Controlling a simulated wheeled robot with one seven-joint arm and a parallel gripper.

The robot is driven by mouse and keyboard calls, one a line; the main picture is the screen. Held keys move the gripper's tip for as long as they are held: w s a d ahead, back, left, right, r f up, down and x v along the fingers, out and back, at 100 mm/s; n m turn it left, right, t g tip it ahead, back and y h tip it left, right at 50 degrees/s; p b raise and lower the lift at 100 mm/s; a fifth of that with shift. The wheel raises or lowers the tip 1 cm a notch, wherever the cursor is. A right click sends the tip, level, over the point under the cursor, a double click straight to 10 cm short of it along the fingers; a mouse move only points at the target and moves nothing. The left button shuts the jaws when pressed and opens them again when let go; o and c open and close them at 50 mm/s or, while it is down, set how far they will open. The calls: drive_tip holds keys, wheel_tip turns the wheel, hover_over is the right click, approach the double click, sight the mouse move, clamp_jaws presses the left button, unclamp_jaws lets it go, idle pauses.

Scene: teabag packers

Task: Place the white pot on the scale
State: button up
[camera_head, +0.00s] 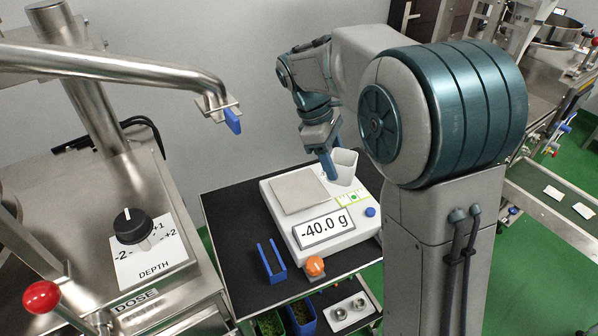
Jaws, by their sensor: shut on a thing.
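The white pot (346,165) is upright at the right back of the scale, to the right of the square weighing plate. My gripper (331,172) reaches down from behind and is shut on the pot's left wall. I cannot tell whether the pot's base touches the scale body or hangs just above it. The white scale (285,226) stands on a black table, and its grey weighing plate (298,190) is bare. The scale's display (324,228) reads -40.0 g. My arm hides part of the area right of the pot.
A blue U-shaped holder (271,262) and an orange button (315,266) are in front of the scale. Below are blue bins (300,318) and a tray with two metal cups (349,312). A steel machine with a depth dial (132,226) stands left. The black table (232,222) has free room left of the scale.

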drive_tip(key=w+a+f, duration=0.2)
drive_tip(key=a, duration=0.1)
drive_tip(key=w+a+f+p, duration=0.1)
drive_tip(key=w+a+f, duration=0.1)
drive_tip(key=a, duration=0.1)
drive_tip(key=w+a+f+p, duration=0.1)
drive_tip(key=w+a+f, duration=0.1)
drive_tip(key=a, duration=0.1)
drive_tip(key=shift+w+a+f, duration=0.15)
drive_tip(key=shift+w+f, duration=0.1)
drive_tip(key=shift+a+f+p, duration=0.1)
drive_tip(key=shift+f+p, duration=0.55)
drive_tip(key=shift+f, duration=1.45)
drive_tip(key=shift+f, duration=0.15)
drive_tip(key=o, duration=1)
